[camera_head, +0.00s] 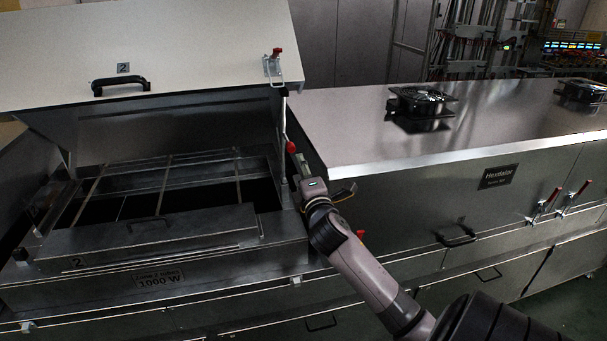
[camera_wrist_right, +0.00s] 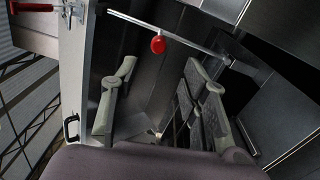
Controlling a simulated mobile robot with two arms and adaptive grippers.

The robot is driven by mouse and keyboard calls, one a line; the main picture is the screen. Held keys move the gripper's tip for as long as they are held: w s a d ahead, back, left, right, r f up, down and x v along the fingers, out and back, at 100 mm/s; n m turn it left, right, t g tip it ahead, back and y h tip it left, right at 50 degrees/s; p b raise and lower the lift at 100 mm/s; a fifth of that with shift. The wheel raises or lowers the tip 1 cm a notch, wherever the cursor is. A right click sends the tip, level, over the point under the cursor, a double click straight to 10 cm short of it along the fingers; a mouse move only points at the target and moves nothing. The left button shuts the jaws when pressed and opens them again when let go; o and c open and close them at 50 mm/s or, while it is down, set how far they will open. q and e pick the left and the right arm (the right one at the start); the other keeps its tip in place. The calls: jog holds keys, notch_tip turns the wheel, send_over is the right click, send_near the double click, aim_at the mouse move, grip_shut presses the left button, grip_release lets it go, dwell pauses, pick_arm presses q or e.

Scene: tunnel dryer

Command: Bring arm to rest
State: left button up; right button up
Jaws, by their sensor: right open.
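My right arm comes in from the lower right of the head view. Its gripper (camera_head: 300,168) is over the right edge of the open dryer section, close to a red ball knob (camera_head: 291,147) on a thin rod. In the right wrist view the gripper (camera_wrist_right: 160,80) is open, with its fingers apart and nothing between them. The red knob (camera_wrist_right: 158,44) shows just beyond the fingertips, apart from them as far as I can tell. The lid marked 2 (camera_head: 190,50) stands raised. My left gripper is not in view.
Below the lid is the open frame (camera_head: 150,235) of the dryer zone. A red-handled clamp (camera_head: 273,68) sits on the lid's right edge. To the right is a closed metal housing (camera_head: 430,175) with a black fan (camera_head: 421,101) on top and red-handled latches (camera_head: 552,200) in front.

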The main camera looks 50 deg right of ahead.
jog(key=shift+s+a, duration=0.35)
jog(key=shift+s, duration=0.25)
jog(key=shift+f, duration=0.1)
